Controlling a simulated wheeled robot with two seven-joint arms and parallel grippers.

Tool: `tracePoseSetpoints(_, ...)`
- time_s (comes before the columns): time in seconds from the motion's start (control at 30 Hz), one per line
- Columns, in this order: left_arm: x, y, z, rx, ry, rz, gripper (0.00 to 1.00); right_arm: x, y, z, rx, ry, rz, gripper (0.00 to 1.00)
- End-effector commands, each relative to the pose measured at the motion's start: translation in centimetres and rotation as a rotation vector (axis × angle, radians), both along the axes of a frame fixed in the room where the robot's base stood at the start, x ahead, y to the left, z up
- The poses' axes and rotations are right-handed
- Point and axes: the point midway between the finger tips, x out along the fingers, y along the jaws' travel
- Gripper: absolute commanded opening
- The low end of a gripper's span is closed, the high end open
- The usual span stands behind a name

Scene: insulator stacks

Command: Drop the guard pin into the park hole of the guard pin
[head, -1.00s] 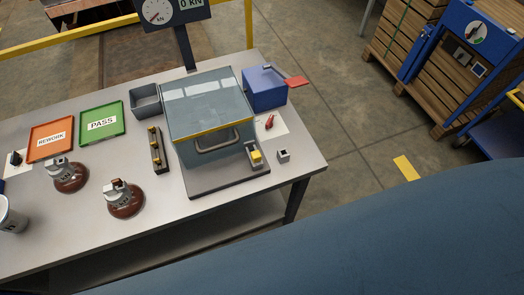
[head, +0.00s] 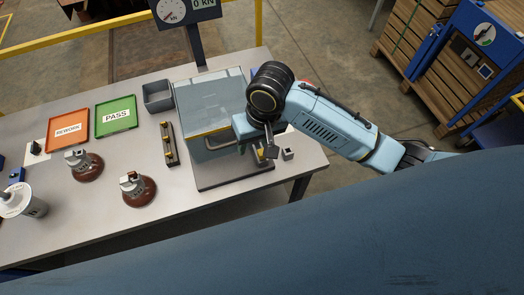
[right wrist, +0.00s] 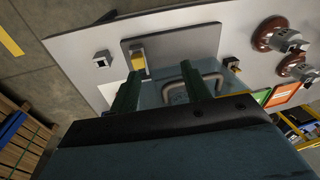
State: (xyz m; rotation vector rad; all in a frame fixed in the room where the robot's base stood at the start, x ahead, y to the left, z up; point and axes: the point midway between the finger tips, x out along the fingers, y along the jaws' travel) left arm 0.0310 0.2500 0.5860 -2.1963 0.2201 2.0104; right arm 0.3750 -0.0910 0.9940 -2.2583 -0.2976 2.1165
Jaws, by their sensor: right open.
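A small yellow block (head: 261,155), probably the guard pin, stands in a grey bracket at the front right corner of the base plate of the clear-lidded box; it also shows in the right wrist view (right wrist: 138,61). A small grey block with a dark square opening (head: 288,153), probably the park hole, stands to its right on the table; the right wrist view shows it too (right wrist: 102,60). My right gripper (right wrist: 158,78) is open and empty, above the box front, with the yellow block beyond its left finger. My left gripper is not in view.
The guard box (head: 208,100) with its grey handle stands beside the right gripper. A dark rail with yellow pegs (head: 169,143), two brown insulators (head: 138,190), a green PASS tray (head: 116,117) and an orange REWORK tray (head: 68,130) lie left.

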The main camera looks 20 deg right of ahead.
Motion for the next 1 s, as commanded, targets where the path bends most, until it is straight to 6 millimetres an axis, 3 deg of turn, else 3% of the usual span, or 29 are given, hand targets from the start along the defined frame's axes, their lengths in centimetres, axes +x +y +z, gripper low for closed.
tracePoseSetpoints(0.13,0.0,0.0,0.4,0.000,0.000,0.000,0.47,1.5,-1.3,2.8,-0.097,0.036,-0.039,0.47)
tracePoseSetpoints(0.33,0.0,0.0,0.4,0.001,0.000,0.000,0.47,2.0,-2.3,3.7,-0.159,0.063,-0.078,0.47)
tracePoseSetpoints(0.7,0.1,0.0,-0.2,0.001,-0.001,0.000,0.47,2.0,-2.3,-2.6,-0.162,0.067,-0.080,0.47)
tracePoseSetpoints(1.0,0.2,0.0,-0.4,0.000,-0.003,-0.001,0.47,2.2,-2.5,-5.0,-0.162,0.065,-0.081,0.47)
